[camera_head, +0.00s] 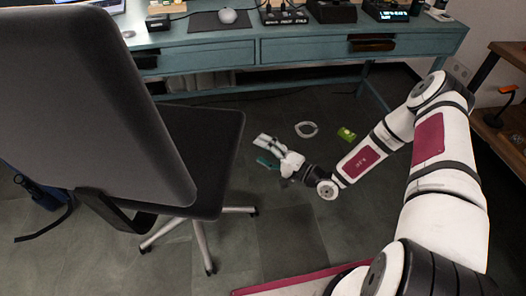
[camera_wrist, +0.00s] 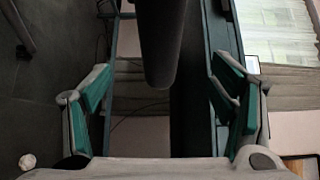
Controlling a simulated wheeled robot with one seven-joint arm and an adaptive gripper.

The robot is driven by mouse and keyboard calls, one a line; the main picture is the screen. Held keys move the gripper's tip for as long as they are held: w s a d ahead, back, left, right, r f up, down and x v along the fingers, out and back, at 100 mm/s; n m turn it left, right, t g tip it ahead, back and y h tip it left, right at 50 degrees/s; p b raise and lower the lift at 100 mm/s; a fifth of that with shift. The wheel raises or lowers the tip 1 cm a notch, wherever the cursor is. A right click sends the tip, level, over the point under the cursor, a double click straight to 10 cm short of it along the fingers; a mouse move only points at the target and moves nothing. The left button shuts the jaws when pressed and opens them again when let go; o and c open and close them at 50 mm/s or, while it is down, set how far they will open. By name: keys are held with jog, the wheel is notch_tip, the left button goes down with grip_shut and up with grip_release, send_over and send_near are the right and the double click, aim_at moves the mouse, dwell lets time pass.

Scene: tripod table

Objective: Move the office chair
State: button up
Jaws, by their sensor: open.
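The office chair (camera_head: 95,95) stands at the left in the head view, its dark back towards me. Its black seat (camera_head: 205,150) reaches right, above a silver base with several legs (camera_head: 200,235). My gripper (camera_head: 264,152) is open and empty, to the right of the seat's edge and apart from it in the picture. In the wrist view, my gripper (camera_wrist: 160,82) has its teal-padded fingers spread wide. A dark rounded edge (camera_wrist: 163,45), likely the chair's seat, shows between them farther off. The exact distance to it is unclear.
A teal desk (camera_head: 300,48) with drawers and devices runs across the back. A wooden shelf (camera_head: 505,130) stands at the right. Dark floor is clear right of the chair's base.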

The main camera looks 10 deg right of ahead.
jog(key=b+x, duration=0.4)
jog(key=x, duration=0.9)
jog(key=shift+w+a+b, duration=0.2)
jog(key=shift+a+b, duration=0.1)
grip_shut()
